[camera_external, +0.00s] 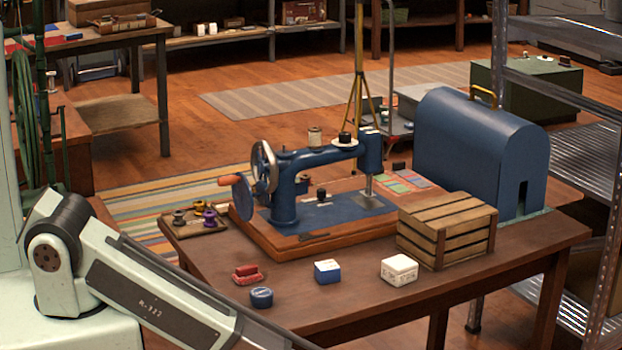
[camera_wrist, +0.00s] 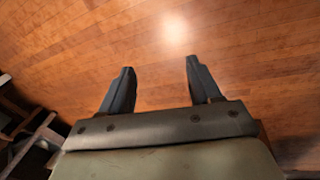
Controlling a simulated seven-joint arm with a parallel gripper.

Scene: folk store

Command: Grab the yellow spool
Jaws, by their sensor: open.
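A small wooden tray (camera_external: 186,233) at the left end of the table holds several small spools. One looks olive-yellow (camera_external: 199,205) at the back, close to a purple spool (camera_external: 210,217); its colour is hard to tell at this size. A cream spool (camera_external: 314,136) stands on top of the blue sewing machine (camera_external: 285,200). My gripper (camera_wrist: 158,75) is open and empty in the wrist view, over bare wooden floor, with no spool between its fingers. In the external view only my arm shows, at the lower left; the gripper is out of that picture.
The sewing machine stands on the table (camera_external: 345,300) right of the tray. A red item (camera_external: 246,275), a dark blue tin (camera_external: 261,297), two small boxes (camera_external: 327,272) (camera_external: 399,270), a wooden crate (camera_external: 446,230) and a blue case (camera_external: 480,150) also stand there.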

